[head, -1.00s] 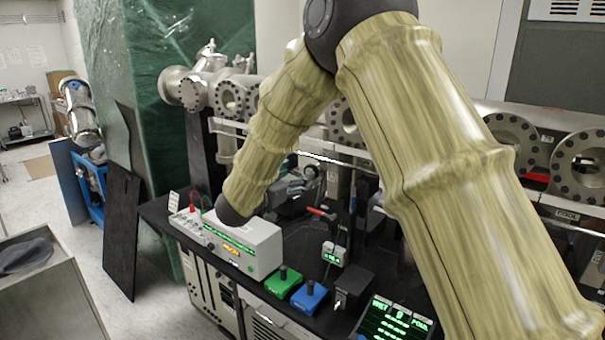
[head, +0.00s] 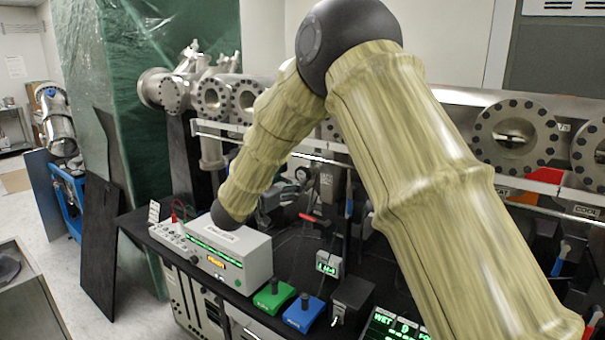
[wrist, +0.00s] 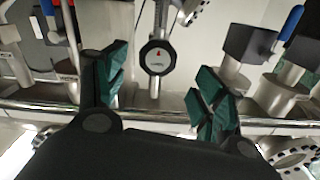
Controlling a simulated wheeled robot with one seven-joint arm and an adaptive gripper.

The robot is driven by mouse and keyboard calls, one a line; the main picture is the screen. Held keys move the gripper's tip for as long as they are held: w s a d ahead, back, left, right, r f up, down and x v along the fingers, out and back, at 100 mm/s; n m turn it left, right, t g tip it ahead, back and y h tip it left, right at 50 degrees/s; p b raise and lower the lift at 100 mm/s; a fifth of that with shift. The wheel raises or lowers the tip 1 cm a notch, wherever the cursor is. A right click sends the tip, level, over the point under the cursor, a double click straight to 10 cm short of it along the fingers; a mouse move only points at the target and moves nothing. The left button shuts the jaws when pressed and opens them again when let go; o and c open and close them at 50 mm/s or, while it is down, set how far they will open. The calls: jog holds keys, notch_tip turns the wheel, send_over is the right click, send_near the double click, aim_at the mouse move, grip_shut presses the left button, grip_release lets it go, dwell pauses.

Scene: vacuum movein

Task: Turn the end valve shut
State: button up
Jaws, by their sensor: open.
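My gripper (wrist: 155,100) shows in the wrist view with two dark green fingers spread wide and nothing between them. Beyond the gap is a round dial (wrist: 157,57) with a white face and red mark, on a metal stem. Blue-handled valves (wrist: 289,22) stand at the upper right, clear of the right finger. In the head view my gripper (head: 278,193) is partly hidden behind my arm, near the dial (head: 301,174) and a red handle (head: 310,217). I cannot tell which valve is the end valve.
A flanged steel pipe (head: 513,134) runs along the back. A metal rail (head: 320,160) crosses below it. A white instrument box (head: 232,262), green box (head: 274,296) and blue box (head: 303,314) crowd the black bench. Open floor (head: 75,290) lies at left.

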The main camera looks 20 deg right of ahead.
aim_at(301, 176)
jog(key=p+x, duration=0.1)
jog(key=x, duration=0.4)
jog(key=shift+s+d+r+p, duration=0.1)
jog(key=shift+r+p, duration=0.05)
jog(key=shift+p, duration=0.15)
jog(key=shift+x, duration=0.85)
jog(key=c, duration=1)
